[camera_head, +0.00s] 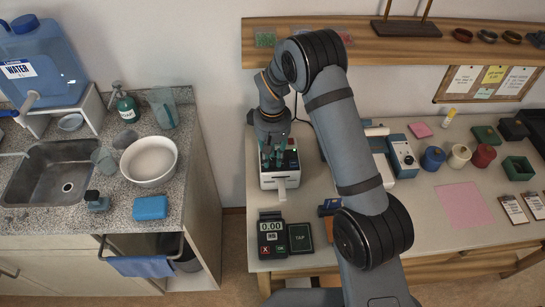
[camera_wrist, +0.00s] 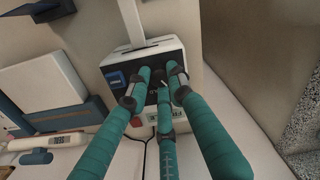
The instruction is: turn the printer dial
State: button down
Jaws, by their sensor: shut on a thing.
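The printer (camera_head: 268,181) is a small white box with a dark top and a paper slip at its front, standing at the left end of the wooden worktable. The printer also shows in the wrist view (camera_wrist: 118,64), with a blue display and a pale slip. My gripper (camera_head: 274,156) reaches down onto the printer's top from above. In the wrist view, the teal fingers of my gripper (camera_wrist: 160,80) close in around a dark spot on the printer's dark panel. They are shut on the dial, which is mostly hidden between the fingertips; its pointer angle cannot be told.
A card terminal (camera_head: 271,238) stands in front of the printer, with a dark TAP pad (camera_head: 300,238) beside it. A white and blue device (camera_head: 403,157) stands to the right, beyond my arm. A shelf (camera_head: 262,54) runs above. A sink counter (camera_head: 115,205) lies left across a gap.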

aim_at(272, 160)
jog(key=c, duration=1.6)
grip_release()
jog(key=shift+o, duration=0.3)
notch_tip(272, 160, up, 12)
notch_tip(272, 160, down, 12)
jog(key=shift+r, duration=0.1)
